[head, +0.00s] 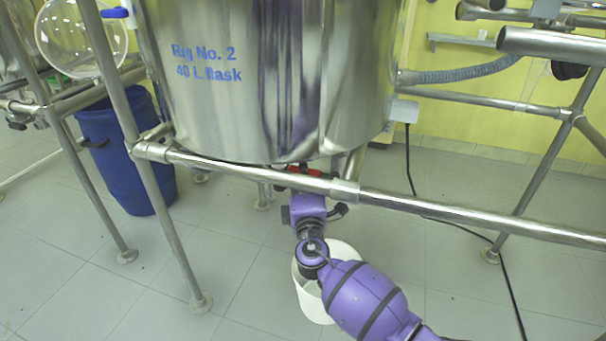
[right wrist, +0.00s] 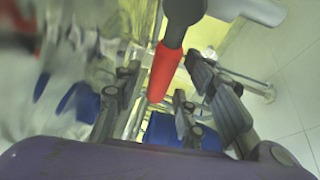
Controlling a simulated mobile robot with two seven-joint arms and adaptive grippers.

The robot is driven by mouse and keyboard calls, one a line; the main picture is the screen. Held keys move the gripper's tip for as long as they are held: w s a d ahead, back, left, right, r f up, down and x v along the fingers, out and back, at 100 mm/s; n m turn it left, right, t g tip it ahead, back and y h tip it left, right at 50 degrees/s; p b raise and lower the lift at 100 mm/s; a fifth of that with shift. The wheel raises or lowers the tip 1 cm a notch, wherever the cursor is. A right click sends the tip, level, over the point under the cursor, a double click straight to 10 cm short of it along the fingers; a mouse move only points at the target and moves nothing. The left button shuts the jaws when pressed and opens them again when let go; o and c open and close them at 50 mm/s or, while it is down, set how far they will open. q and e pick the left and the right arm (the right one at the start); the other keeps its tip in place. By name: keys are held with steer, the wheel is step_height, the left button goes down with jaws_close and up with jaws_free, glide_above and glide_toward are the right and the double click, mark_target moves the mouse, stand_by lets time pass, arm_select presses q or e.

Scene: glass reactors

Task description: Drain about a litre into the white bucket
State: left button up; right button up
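The white bucket (head: 312,303) stands on the floor under the large steel vessel (head: 270,80) marked "Rig No. 2 40 L flask". My right arm passes over the bucket and hides part of it. A small part of the red valve handle (head: 308,171) shows under the vessel, above my right gripper. In the right wrist view the red handle (right wrist: 163,74) hangs from a dark stem, between the spread fingers of my right gripper (right wrist: 165,98). The fingers are apart, with visible gaps on both sides of the handle. My left gripper is not in view.
A steel frame rail (head: 440,205) crosses in front of the vessel, just above my right wrist. Frame legs (head: 165,210) stand at left and right. A blue drum (head: 120,150) stands at the left. A black cable (head: 500,270) lies on the floor at right.

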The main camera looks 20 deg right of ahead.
steer(key=shift+w+d+r, duration=0.1)
steer(key=shift+w, duration=0.45)
steer(key=shift+c, duration=0.2)
jaws_close()
